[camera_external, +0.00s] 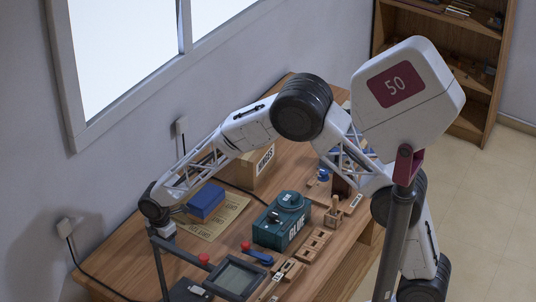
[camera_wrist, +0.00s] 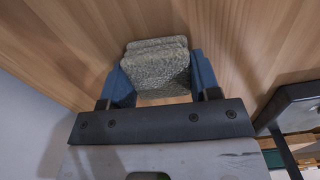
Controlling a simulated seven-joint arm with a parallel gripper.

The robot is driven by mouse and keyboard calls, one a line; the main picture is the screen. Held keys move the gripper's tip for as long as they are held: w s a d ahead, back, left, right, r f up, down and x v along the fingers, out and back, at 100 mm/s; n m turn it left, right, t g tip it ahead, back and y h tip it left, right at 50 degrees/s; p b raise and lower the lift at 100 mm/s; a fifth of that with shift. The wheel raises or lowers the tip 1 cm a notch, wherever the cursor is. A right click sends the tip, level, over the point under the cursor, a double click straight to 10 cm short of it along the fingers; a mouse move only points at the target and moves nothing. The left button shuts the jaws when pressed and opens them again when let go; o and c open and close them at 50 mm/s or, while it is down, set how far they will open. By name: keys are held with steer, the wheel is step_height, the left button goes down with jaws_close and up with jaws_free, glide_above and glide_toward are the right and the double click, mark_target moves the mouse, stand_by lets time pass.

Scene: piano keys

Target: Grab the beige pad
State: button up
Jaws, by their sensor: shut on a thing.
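The beige pad (camera_wrist: 157,73) shows in the wrist view as a rough, speckled, grey-beige block with layered edges. My gripper (camera_wrist: 158,80) is shut on it, with a blue finger on its left and right sides. Wood grain shows behind the pad; I cannot tell whether the pad touches the wood. In the external view my arm reaches to the left part of the wooden table (camera_external: 335,262), near the wall. The fingers and pad cannot be made out there.
A blue box (camera_external: 206,201) lies on a paper sheet (camera_external: 228,213) close to my wrist. A teal box (camera_external: 270,232), a cardboard box (camera_external: 263,170) and several small wooden pieces stand further right. A dark framed screen (camera_external: 236,277) is at the front.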

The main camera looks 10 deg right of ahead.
steer(key=shift+r, duration=0.15)
steer(key=shift+r, duration=0.5)
steer(key=shift+s+d+r, duration=0.1)
steer(key=shift+d+r, duration=0.05)
steer(key=shift+r, duration=0.45)
steer(key=shift+s+d+r, duration=0.1)
steer(key=shift+d+r, duration=0.05)
steer(key=shift+r, duration=0.4)
steer(key=s+d, duration=0.2)
steer(key=d, duration=0.2)
steer(key=s+d+r, duration=0.1)
steer(key=s+d, duration=0.2)
steer(key=d, duration=0.1)
steer(key=s+d, duration=0.3)
steer(key=d, duration=0.1)
steer(key=shift+s+d+r, duration=0.2)
steer(key=shift+s+d, duration=0.05)
steer(key=shift+d, duration=0.1)
